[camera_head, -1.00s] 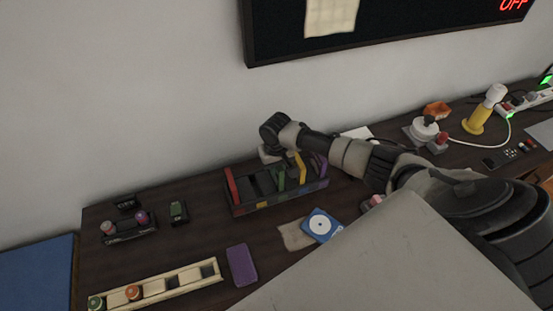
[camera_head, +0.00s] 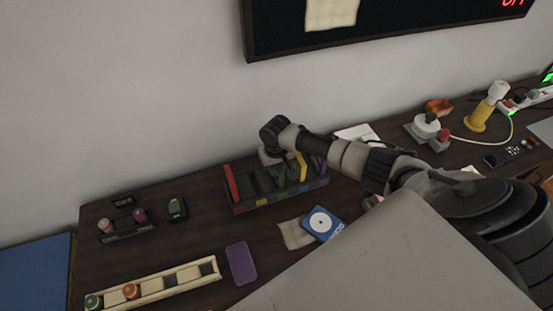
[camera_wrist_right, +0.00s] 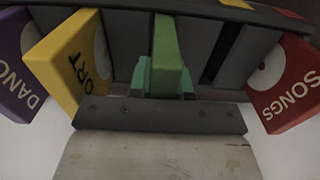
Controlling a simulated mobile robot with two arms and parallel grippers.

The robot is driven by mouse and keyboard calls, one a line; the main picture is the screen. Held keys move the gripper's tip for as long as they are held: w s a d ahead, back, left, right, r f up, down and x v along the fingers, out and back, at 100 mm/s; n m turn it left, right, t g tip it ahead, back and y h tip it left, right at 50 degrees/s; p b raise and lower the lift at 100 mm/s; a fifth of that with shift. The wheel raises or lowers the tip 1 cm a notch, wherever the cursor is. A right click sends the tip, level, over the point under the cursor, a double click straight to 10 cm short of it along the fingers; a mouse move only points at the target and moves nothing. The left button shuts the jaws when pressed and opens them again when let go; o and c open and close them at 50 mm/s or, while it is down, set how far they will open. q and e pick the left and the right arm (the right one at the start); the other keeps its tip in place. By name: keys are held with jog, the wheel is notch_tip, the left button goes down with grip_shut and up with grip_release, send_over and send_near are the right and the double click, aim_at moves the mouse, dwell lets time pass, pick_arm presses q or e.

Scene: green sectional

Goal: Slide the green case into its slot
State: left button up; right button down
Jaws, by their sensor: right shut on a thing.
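The green case (camera_wrist_right: 166,45) is held upright in my right gripper (camera_wrist_right: 166,88), which is shut on it. In the head view the gripper (camera_head: 286,165) is over the dark rack (camera_head: 253,204) near the wall. The case's lower part is among the rack's dividers; its depth in the slot is hidden. A yellow case (camera_wrist_right: 78,60) and a purple case (camera_wrist_right: 22,72) stand on one side of it in the wrist view, a red case (camera_wrist_right: 290,82) on the other, beyond a dark empty-looking gap (camera_wrist_right: 222,52). My left gripper is out of view.
A blue disc case (camera_head: 322,223) and purple pad (camera_head: 241,263) lie in front of the rack. A cream tray (camera_head: 175,283) with round pieces is at front left. A joystick (camera_head: 426,124) and yellow-handled tool (camera_head: 486,107) stand at right.

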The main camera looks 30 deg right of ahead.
jog(key=c, duration=1)
grip_release()
jog(key=shift+o, duration=0.2)
jog(key=shift+r, duration=0.1)
notch_tip(320, 180, up, 11)
jog(key=shift+f, duration=0.2)
jog(key=shift+s+f, duration=0.1)
